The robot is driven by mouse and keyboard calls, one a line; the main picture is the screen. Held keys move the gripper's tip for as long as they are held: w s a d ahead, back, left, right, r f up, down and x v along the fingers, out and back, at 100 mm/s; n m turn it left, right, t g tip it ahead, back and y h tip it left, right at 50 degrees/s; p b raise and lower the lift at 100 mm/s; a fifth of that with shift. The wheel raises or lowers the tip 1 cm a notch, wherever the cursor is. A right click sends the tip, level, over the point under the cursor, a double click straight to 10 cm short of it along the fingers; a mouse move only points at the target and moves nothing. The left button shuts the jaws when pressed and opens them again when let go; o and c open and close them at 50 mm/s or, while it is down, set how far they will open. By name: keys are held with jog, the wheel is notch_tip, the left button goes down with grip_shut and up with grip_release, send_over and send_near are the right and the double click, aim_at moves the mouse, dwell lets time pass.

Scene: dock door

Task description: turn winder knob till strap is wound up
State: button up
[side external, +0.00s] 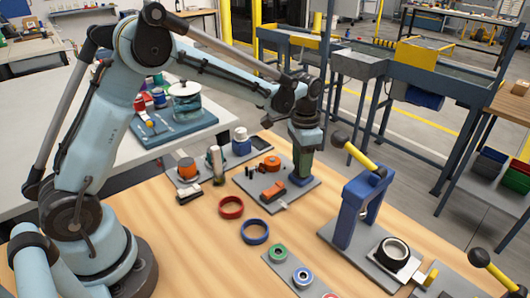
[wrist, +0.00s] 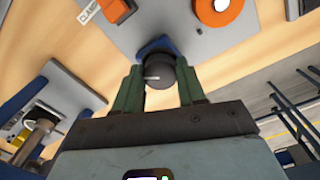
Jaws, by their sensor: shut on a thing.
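My gripper (side external: 303,158) points down at the far right corner of a grey plate (side external: 262,204). In the wrist view its green fingers (wrist: 160,78) are shut on a round black knob (wrist: 162,72) with a small pale mark. The knob stands on a blue block (wrist: 153,46), which also shows under the fingers in the side view (side external: 301,181). An orange disc (wrist: 218,10) with a grey hub lies near the knob on the same plate. I cannot make out the strap for certain. The fingers hide the knob in the side view.
An orange block (side external: 273,188) and small black pegs share the plate. A blue clamp frame with a yellow-handled lever (side external: 358,153) stands to the right. Red (side external: 231,207) and blue (side external: 255,232) rings lie in front. Bare wood shows around them.

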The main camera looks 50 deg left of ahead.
jog(key=m, duration=0.6)
jog(key=shift+w+m, duration=0.1)
jog(key=shift+m, duration=0.2)
jog(key=m, duration=0.5)
jog(key=shift+m, duration=0.4)
jog(key=o, duration=1.1)
jog(key=shift+r, duration=0.1)
jog(key=r, duration=1.2)
jog(key=shift+w, duration=0.2)
